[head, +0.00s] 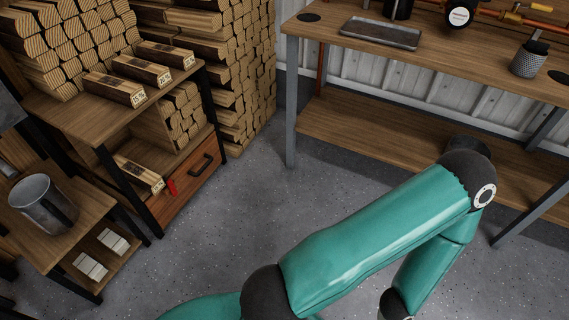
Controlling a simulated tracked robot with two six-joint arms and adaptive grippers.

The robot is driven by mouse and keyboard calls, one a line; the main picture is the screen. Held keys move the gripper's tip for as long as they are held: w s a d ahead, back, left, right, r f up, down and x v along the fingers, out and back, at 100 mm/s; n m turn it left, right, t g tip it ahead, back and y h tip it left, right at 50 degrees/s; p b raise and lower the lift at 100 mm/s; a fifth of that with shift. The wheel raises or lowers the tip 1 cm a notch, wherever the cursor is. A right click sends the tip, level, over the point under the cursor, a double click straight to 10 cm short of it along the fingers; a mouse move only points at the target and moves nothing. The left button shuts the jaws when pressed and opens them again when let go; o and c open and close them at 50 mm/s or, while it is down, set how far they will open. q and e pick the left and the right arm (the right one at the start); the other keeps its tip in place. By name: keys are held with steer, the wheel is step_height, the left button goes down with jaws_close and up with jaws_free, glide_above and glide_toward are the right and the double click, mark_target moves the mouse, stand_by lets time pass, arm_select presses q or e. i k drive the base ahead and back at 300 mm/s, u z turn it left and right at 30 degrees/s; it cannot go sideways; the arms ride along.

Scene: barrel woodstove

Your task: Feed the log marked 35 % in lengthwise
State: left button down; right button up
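Three split logs with white end labels lie side by side on the wooden shelf top at the left: a front log (112,87), a middle log (141,70) and a back log (165,54). A fourth labelled log (137,174) lies on the lower shelf, beside a small red item (172,187). No stove opening is clearly in view. One of my teal arms crosses the lower right, but its gripper is out of frame. Neither gripper shows.
Stacked firewood (230,70) stands behind the shelf unit (80,128). A metal bucket (33,203) stands on a low table at left. A workbench (430,62) at right holds a metal tray (381,34) and a knurled cup (529,60). The floor between is clear.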

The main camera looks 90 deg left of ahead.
mark_target(144, 179)
steer(key=z, duration=0.35)
steer(key=i, duration=0.45)
steer(key=u, duration=3.75)
steer(key=i, duration=1)
steer(key=z, duration=0.25)
steer(key=k, duration=0.8)
steer(key=u, duration=0.2)
steer(key=i, duration=0.7)
steer(key=u, duration=0.05)
